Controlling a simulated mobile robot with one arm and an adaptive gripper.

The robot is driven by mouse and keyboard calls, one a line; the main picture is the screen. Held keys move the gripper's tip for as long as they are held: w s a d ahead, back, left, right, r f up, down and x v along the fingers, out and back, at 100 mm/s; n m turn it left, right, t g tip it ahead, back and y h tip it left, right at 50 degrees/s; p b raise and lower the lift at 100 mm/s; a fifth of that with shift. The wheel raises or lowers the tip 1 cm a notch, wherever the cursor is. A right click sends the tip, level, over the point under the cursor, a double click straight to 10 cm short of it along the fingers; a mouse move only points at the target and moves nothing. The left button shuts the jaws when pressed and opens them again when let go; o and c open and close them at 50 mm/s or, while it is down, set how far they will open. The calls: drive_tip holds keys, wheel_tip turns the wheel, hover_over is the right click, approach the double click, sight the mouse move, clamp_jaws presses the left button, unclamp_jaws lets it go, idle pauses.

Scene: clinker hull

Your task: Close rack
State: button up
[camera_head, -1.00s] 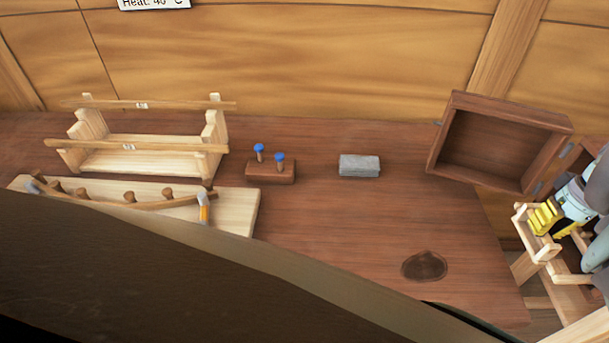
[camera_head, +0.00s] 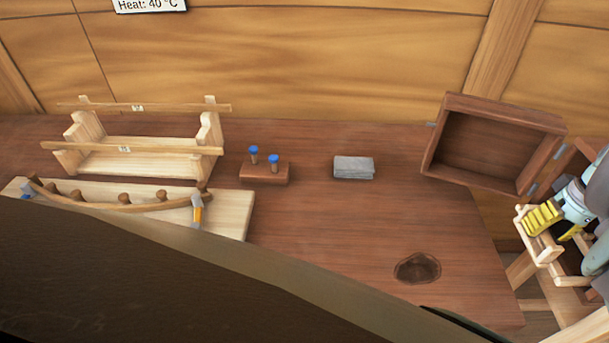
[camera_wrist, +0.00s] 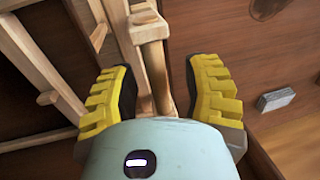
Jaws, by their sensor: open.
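A pale wooden rack (camera_head: 544,252) with posts and rails shows at the right edge of the head view, beside the bench end. I take this to be the task's rack, but my arm hides much of it. My gripper (camera_head: 556,228) is at the rack's upper end, with its yellow fingers spread. In the wrist view my gripper (camera_wrist: 163,85) is open, with one finger on each side of a wooden rail (camera_wrist: 153,60). The rail lies between the fingers, apparently unclamped. I cannot tell whether either finger touches it.
A dark wooden box (camera_head: 543,117) stands open above the rack. The bench (camera_head: 320,230) holds a grey block (camera_head: 354,168), a small block with blue-topped pegs (camera_head: 264,173), a pale stand (camera_head: 140,145) and a board with a curved strip (camera_head: 232,212). The bench's middle is clear.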

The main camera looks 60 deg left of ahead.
wheel_tip(320, 180, up, 7)
drive_tip(key=w+d, duration=0.1)
drive_tip(key=shift+r, duration=0.2)
idle(0.4)
